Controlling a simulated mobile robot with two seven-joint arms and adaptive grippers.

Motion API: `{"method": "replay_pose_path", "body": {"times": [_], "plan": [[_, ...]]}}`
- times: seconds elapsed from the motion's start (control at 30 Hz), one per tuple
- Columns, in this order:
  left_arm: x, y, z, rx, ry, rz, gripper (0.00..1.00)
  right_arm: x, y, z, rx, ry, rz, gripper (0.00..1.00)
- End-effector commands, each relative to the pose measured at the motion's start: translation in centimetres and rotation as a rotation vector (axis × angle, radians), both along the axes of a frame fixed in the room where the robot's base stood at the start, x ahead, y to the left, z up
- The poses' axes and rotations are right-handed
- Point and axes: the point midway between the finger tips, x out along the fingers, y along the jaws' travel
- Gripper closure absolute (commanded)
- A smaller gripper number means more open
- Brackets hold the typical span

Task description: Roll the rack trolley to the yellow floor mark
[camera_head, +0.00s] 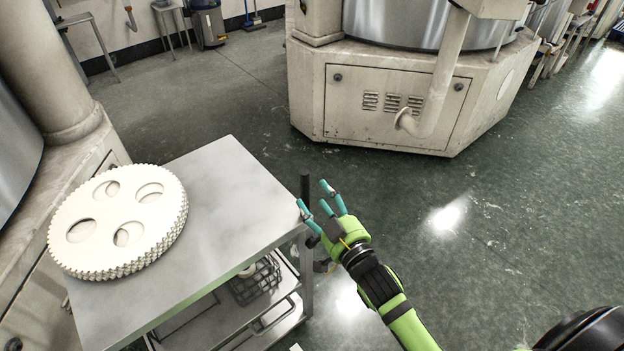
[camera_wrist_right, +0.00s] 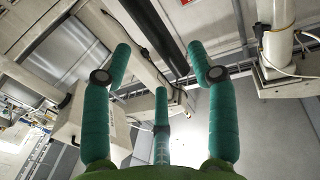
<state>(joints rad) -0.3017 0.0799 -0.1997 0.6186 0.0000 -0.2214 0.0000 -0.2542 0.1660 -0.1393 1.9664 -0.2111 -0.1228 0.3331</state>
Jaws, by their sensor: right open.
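The rack trolley (camera_head: 235,185) is a grey metal cart at the lower left of the head view. A stack of white toothed discs (camera_head: 105,235) lies on its top. Its lower shelf (camera_head: 190,325) holds a wire basket (camera_head: 255,280). A dark upright handle bar (camera_head: 305,190) stands at its right edge. My right gripper (camera_head: 314,200) is open beside this bar. In the right wrist view, a dark bar (camera_wrist_right: 150,35) crosses beyond the open teal fingers (camera_wrist_right: 160,60); I cannot tell whether they touch it. The yellow floor mark and my left gripper are not in view.
A large pale machine (camera_head: 390,105) stands ahead on the floor. Another machine (camera_head: 60,180) is close on the trolley's left. Open green floor (camera_head: 520,210) lies to the right, and more (camera_head: 200,100) lies behind the trolley. A bin (camera_head: 208,25) stands at the far wall.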

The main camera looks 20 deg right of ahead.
Motion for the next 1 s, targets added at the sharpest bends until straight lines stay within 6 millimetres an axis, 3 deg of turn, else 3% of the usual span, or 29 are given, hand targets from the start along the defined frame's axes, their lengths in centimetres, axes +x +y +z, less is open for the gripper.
{"method": "replay_pose_path", "body": {"times": [0.3,0.7,0.83,0.87,1.0], "plan": [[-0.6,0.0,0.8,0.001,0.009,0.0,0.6,4.6,0.7,0.1,0.001,0.0,0.0,0.41],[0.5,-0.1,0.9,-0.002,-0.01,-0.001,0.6,5.5,0.9,-0.1,0.001,0.002,0.0,0.41],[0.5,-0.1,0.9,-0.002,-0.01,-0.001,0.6,5.5,0.9,-0.1,0.001,0.002,0.0,0.93],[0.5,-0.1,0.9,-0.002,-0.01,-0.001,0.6,5.5,0.9,-0.1,0.001,0.002,0.0,1.0],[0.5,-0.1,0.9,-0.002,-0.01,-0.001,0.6,5.5,0.9,-0.1,0.001,0.002,0.0,1.0]]}}
